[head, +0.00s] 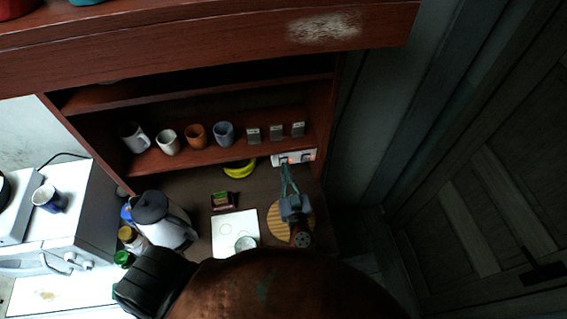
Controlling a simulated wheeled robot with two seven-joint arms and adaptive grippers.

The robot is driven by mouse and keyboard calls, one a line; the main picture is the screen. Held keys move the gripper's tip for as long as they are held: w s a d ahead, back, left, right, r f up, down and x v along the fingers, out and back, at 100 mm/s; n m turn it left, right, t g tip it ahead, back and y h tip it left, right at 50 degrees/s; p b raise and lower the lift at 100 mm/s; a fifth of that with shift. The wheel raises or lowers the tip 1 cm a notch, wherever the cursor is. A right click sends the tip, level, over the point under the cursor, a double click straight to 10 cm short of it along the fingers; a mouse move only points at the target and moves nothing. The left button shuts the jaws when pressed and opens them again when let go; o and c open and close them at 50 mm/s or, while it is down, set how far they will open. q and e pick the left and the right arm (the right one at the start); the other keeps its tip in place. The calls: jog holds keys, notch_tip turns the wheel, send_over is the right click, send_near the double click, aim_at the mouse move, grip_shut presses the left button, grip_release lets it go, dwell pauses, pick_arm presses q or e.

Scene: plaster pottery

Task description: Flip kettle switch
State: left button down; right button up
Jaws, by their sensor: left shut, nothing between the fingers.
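A white switch panel (308,156) with dark switches and small reddish lights is on the back wall, just under the lower shelf. My left gripper (286,172) is shut and empty. Its fingertips are at the lower edge of the panel, in front of its left half; I cannot tell if they touch it. The fingers hide part of the panel, and the switch position is too small to read. A white kettle (170,228) with a dark lid stands on the counter to the left. My right gripper is not in view.
A round wooden board (273,222) lies under my left gripper. Near it are a white square plate (228,224), a glass (245,244) and yellow bananas (240,170). Mugs (196,134) and small grey boxes (276,132) stand on the shelf above. Jars crowd the kettle's left side.

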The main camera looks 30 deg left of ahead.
pick_arm(q)
jog(key=shift+w+a, duration=0.25)
jog(key=shift+w+a+b, duration=0.2)
jog(key=shift+w+b, duration=0.1)
jog(key=shift+b, duration=0.05)
dwell(0.4)
jog(key=b+v, duration=0.3)
jog(key=v, duration=0.4)
jog(key=shift+b, duration=0.3)
dwell(0.6)
jog(key=shift+r, duration=0.2)
